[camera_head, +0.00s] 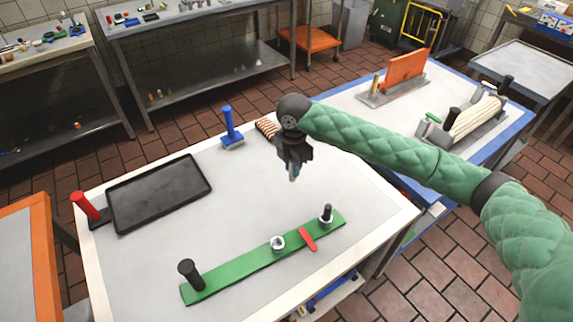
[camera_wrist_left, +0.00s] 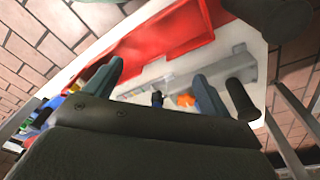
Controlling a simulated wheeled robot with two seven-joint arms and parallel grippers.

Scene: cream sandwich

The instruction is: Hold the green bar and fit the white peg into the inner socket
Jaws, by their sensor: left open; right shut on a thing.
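The long green bar (camera_head: 232,271) lies on the near worktable in the head view. It carries a black knob (camera_head: 190,274) at its left end, a white ring socket (camera_head: 278,243) inward, another ring socket (camera_head: 326,221) with a dark post near its right end, and a red strip (camera_head: 307,239) between the sockets. My right gripper (camera_head: 293,175) is above the table, behind the bar and apart from it. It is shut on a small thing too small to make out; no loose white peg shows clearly. My left gripper (camera_wrist_left: 157,70) shows only in the left wrist view, open.
A black tray (camera_head: 160,194) with a red handle (camera_head: 85,206) lies at the left of the worktable. A blue-handled tool (camera_head: 231,128) stands at the back edge. A second table with an orange plate (camera_head: 403,72) is behind my right arm. The table's middle is clear.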

